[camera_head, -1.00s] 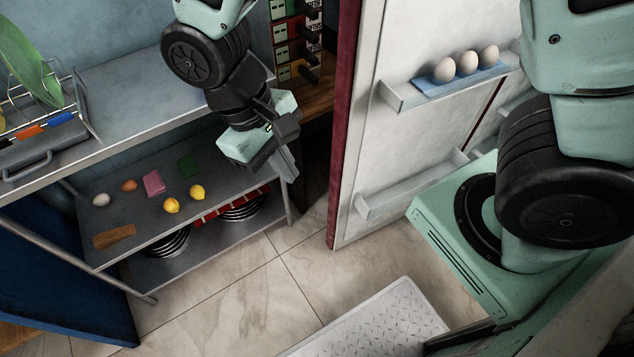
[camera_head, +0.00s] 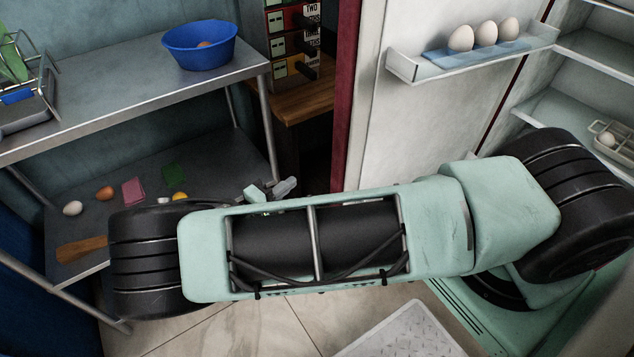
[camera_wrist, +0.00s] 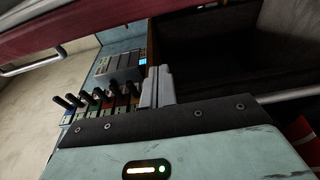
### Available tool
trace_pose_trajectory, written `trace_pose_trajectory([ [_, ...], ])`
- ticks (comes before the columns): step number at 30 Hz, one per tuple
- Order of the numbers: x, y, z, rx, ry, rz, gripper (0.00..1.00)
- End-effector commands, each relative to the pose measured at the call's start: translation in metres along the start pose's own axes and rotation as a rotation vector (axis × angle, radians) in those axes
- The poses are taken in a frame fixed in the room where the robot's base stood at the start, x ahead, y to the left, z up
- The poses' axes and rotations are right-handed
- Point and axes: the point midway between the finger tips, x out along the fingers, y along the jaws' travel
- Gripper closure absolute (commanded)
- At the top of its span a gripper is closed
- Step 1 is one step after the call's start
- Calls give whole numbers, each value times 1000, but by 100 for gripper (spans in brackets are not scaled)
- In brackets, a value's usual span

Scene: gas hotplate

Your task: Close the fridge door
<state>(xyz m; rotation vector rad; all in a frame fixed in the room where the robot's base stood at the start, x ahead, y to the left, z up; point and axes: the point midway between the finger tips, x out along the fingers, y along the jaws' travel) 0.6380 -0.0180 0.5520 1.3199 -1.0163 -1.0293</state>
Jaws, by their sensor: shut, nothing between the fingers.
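The fridge door (camera_head: 425,125) stands open in the head view. Its white inner side shows, with a dark red edge (camera_head: 347,90) along its left. A door shelf (camera_head: 470,58) holds three eggs (camera_head: 485,33). The fridge interior (camera_head: 590,75) is open at the far right. My gripper (camera_head: 286,186) shows only in part behind my arm, left of the red edge and apart from it in the picture. In the wrist view my gripper's fingers (camera_wrist: 157,86) are together and empty. A dark red band (camera_wrist: 90,22), probably the door, crosses the top there.
A metal shelf unit (camera_head: 150,98) stands at left with a blue bowl (camera_head: 200,46) on top. Eggs, a pink item and a wooden piece lie on its lower shelf. A wooden counter (camera_head: 305,100) with stacked boxes stands behind. Floor shows below my arm.

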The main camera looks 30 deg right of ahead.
Motion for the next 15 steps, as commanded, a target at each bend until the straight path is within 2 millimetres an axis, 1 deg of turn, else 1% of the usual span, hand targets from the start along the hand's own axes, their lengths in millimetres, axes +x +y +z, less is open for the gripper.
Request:
trace_pose_trajectory([
  [5, 17, 0, -1, 5, 4, 13, 100],
  [8, 35, 0, -1, 3, 2, 12, 100],
  [15, 85, 0, 0, 3, 1, 10, 100],
])
